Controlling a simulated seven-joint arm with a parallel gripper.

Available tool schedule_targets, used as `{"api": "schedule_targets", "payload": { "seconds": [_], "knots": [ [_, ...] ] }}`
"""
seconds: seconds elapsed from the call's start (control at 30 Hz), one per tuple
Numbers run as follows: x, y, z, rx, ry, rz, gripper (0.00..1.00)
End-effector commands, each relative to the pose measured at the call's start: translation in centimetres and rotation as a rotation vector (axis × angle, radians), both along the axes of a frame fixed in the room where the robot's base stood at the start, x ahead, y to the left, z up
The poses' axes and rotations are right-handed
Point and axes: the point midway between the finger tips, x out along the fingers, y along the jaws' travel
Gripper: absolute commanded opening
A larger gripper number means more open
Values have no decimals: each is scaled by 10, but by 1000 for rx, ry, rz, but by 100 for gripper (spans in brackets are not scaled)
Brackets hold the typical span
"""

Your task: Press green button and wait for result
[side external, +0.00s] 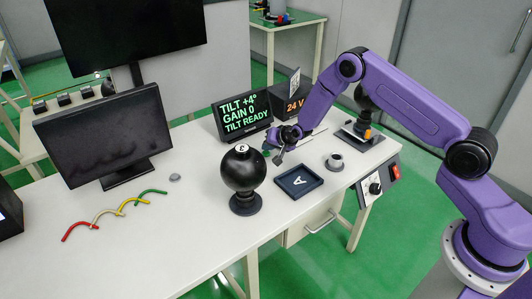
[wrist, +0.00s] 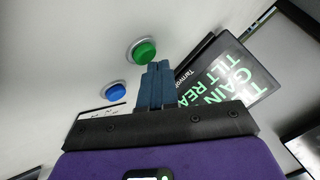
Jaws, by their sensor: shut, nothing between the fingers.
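The green button (wrist: 144,52) is a round domed cap in a pale ring, in the upper middle of the wrist view. My gripper (wrist: 156,68) is shut and empty, its blue fingertips just below the green button in that picture. I cannot tell whether they touch it. A blue button (wrist: 115,93) sits to the left of the fingers. In the side view my gripper (side external: 279,158) is low over the table, right of the display (side external: 242,115), which reads "TILT +4°", "GAIN 0" and "TILT READY".
A black ball on a stand (side external: 242,168) stands left of my gripper. A "24 V" box (side external: 292,103) stands behind. Coloured wires (side external: 122,208) lie at left.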

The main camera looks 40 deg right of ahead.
Motion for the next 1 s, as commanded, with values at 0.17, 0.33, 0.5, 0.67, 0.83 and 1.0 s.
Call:
{"api": "schedule_targets", "payload": {
  "seconds": [0.17, 0.33, 0.5, 0.67, 0.83, 1.0],
  "knots": [
    [0, 0, 0, 1, -1, 1, 0],
    [0, 0, 0, 1, -1, 1, 0],
    [0, 0, -2, 1, -1, 1, 0],
    [0, 0, -3, 0, -1, 0, 0],
    [0, 0, -5, 0, -1, 0, 0],
    [0, 0, -7, 0, -1, 0, 0]
  ]
}}
